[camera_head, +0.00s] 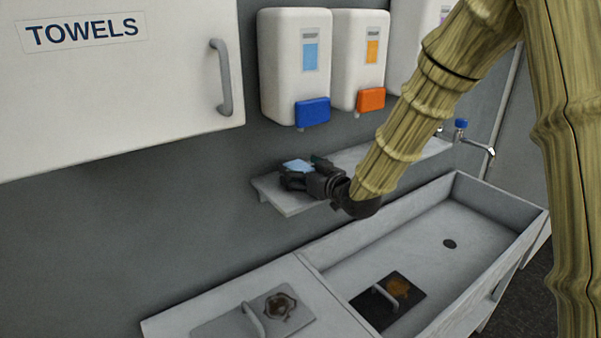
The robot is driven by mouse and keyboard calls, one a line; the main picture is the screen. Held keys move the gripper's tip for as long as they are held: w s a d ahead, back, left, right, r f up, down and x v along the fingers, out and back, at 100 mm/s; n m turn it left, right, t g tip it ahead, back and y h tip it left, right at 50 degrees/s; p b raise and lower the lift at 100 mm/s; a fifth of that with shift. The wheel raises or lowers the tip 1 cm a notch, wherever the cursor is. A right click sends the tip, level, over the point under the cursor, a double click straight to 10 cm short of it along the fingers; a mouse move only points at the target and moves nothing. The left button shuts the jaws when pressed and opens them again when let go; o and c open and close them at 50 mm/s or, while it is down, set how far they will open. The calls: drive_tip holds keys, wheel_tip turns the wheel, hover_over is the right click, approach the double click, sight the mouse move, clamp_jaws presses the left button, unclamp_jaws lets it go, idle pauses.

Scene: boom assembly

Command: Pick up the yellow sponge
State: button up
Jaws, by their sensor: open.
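I cannot make out a yellow sponge in the head view; my gripper and arm hide part of the wall shelf. My dark gripper (287,180) is open over the left end of the pale shelf (290,205). A flat light blue item (298,165) lies on the shelf just behind the gripper, close to its fingers. A small dark green item (320,160) shows beside it, partly hidden by the gripper. I cannot tell whether the fingers touch either one.
A sink (480,225) holds a dark handled board with an orange-brown patch (398,288). Another handled board (220,323) with a stain lies on the left counter. Dispensers (295,75) and a towel cabinet (120,110) hang above. A tap (478,142) is at right.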

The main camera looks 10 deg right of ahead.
drive_tip(key=c, duration=1)
drive_tip(key=shift+r, duration=0.2)
